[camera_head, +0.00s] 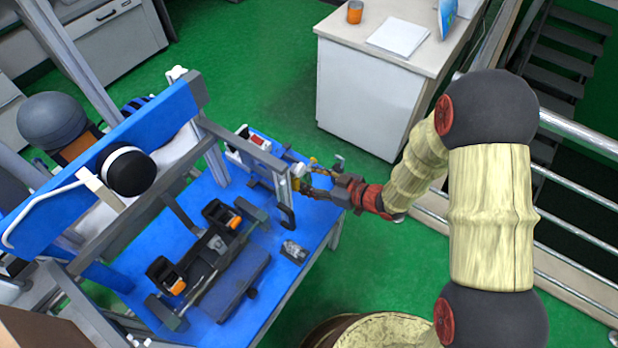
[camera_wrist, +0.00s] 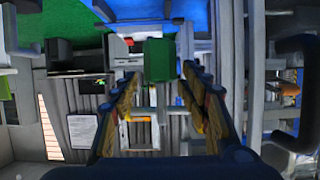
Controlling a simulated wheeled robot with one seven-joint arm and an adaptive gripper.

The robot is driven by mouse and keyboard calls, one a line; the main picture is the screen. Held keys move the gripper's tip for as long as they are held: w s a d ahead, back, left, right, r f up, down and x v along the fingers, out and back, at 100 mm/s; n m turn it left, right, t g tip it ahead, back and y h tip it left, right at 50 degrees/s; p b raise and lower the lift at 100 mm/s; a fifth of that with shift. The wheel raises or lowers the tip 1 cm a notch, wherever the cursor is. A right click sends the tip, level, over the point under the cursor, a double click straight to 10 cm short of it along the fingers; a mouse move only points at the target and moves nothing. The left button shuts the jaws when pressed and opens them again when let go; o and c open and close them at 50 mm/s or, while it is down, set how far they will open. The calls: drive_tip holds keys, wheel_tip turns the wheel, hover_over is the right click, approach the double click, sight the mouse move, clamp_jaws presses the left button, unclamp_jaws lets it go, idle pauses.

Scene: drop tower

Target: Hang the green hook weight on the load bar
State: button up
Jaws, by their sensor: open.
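In the wrist view a green block (camera_wrist: 160,60), likely the body of the green hook weight, lies between and just beyond my fingertips. My gripper (camera_wrist: 162,78) is open, with a finger on either side of it; I cannot tell whether either touches. In the head view my gripper (camera_head: 308,180) reaches in from the right to the far right end of the blue table. The green weight cannot be made out there. A grey frame (camera_head: 262,160) stands just left of my gripper; I cannot tell which part is the load bar. No hook is clear.
The blue table (camera_head: 205,190) carries a dark device with two black-and-orange holders (camera_head: 220,215) and a small grey block (camera_head: 293,251). A blue beam (camera_head: 120,150) on a tall frame rises at left. A white cabinet (camera_head: 365,100) stands behind; a railing runs at right.

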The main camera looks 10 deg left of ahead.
drive_tip(key=shift+s, duration=0.1)
drive_tip(key=v, duration=1.2)
